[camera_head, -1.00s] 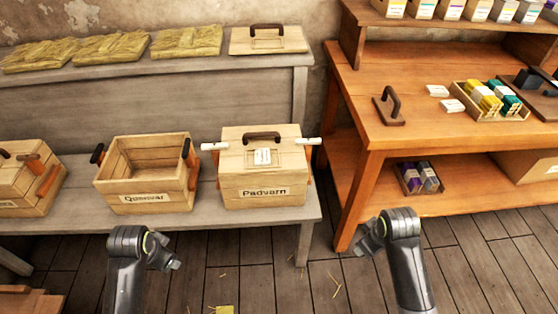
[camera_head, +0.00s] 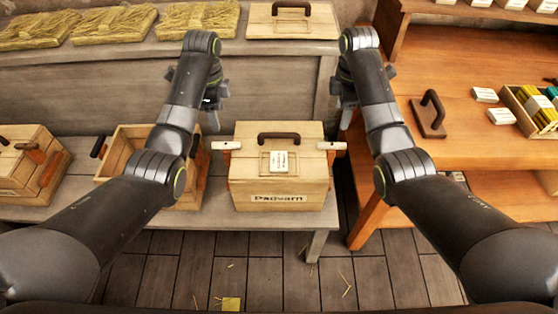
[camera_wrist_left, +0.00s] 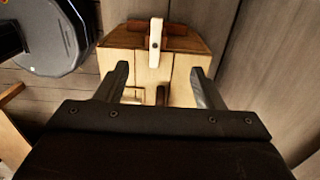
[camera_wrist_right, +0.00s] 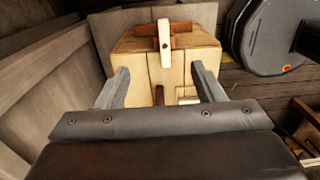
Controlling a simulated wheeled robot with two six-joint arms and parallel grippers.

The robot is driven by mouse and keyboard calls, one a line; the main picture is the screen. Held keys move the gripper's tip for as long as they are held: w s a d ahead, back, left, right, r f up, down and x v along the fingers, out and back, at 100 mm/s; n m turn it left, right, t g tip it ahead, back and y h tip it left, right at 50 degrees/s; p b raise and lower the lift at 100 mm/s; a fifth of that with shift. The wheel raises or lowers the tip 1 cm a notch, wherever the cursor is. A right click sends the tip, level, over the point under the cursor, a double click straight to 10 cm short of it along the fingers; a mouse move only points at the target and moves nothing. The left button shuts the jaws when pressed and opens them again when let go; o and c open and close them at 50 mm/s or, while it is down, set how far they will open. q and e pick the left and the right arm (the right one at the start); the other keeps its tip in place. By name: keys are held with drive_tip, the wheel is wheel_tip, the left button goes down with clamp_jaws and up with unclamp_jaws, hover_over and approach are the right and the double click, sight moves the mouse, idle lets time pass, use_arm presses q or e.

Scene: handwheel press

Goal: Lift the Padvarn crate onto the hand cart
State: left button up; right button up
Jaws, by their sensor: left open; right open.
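The closed Padvarn crate (camera_head: 280,185) is pale wood with a dark top handle and a white label on its lid. It stands upright on the grey bench. A white bar juts from its left side (camera_head: 225,145) and another from its right side (camera_head: 332,146). My left gripper (camera_head: 212,118) is open above and left of the crate. My right gripper (camera_head: 347,112) is open above and right of it. The wrist views show the white bars, left (camera_wrist_left: 155,42) and right (camera_wrist_right: 164,43), beyond the open, empty fingers. I cannot make out the hand cart.
An open crate (camera_head: 122,147), partly behind my left arm, and another crate (camera_head: 28,160) stand left on the bench (camera_head: 232,222). A wooden table (camera_head: 465,145) with small boxes stands close on the right. A lid (camera_head: 292,24) and straw bundles (camera_head: 110,24) lie on the shelf behind.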

sight(226, 152)
use_arm(q)
drive_tip(key=f, duration=1.7)
drive_tip(key=shift+s, duration=0.4)
use_arm(e)
drive_tip(key=f, duration=1.7)
drive_tip(key=shift+s, duration=0.4)
use_arm(q)
clamp_jaws()
use_arm(e)
clamp_jaws()
use_arm(q)
drive_tip(key=shift+w+r, duration=0.15)
drive_tip(key=shift+w, duration=0.05)
use_arm(e)
drive_tip(key=shift+w+r, duration=0.2)
drive_tip(key=shift+w, duration=0.05)
